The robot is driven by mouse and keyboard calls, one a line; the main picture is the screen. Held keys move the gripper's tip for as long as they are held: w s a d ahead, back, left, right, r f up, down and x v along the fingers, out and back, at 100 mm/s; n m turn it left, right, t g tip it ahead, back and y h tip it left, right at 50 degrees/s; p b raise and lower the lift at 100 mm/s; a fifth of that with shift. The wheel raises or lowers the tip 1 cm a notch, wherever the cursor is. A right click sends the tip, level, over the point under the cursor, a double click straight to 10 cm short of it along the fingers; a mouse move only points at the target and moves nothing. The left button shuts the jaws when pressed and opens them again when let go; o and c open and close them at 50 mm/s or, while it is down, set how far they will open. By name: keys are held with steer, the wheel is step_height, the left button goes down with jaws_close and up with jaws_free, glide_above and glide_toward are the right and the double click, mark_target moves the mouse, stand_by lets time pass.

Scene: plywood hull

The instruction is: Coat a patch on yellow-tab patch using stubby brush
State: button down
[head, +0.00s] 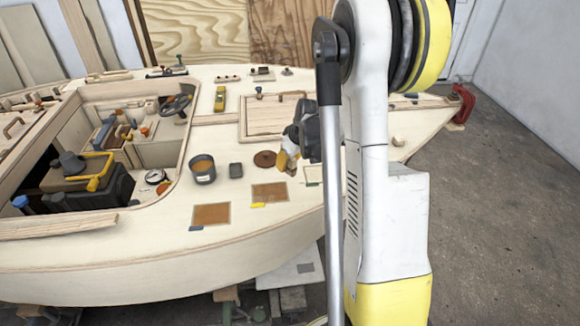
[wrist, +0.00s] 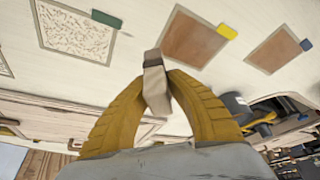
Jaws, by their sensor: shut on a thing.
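The yellow-tab patch (head: 270,191) is a brown rectangle on the pale deck, with its yellow tab at the near edge. It also shows in the wrist view (wrist: 192,40). My gripper (head: 286,163) is over the deck just beyond and right of this patch. In the wrist view its yellow fingers (wrist: 158,90) are shut on a short grey and tan tool, the stubby brush (wrist: 154,72). The brush points toward the deck between the yellow-tab patch and the green-tab patch. I cannot tell whether its tip touches the deck.
The blue-tab patch (head: 211,214) is brown; the green-tab patch (wrist: 78,30) is pale and speckled. The open cockpit (head: 120,150) is at left.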

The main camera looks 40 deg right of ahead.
steer(key=shift+r, duration=0.65)
stand_by(0.4)
